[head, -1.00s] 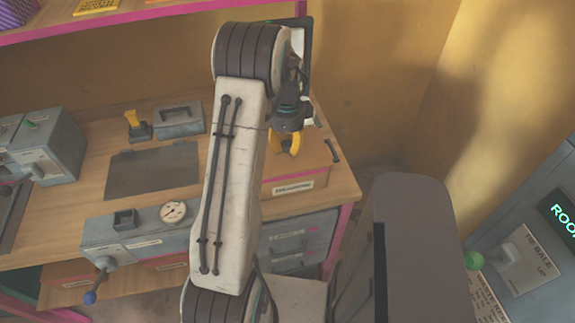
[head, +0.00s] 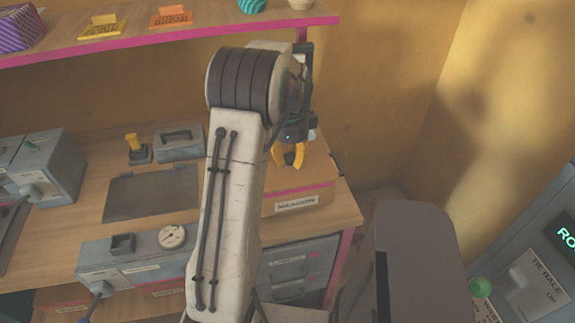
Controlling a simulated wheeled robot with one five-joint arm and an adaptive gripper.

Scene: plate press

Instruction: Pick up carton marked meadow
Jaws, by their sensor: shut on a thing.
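A brown carton (head: 316,183) with a pink stripe is at the right end of the wooden bench. Its white front label (head: 297,203) seems to read MEADOW, though the letters are small. My gripper (head: 289,154), with yellow fingers, points down at the carton's top and is shut on it. The exact contact is too small to see, and my arm hides the carton's left part. I cannot tell whether its underside touches the bench.
The bench (head: 345,212) also bears a grey gauge unit (head: 140,256), a dark plate (head: 150,193) and a grey box (head: 179,146). A pink-edged shelf (head: 130,47) runs above. A machine with a green knob (head: 480,287) stands at right.

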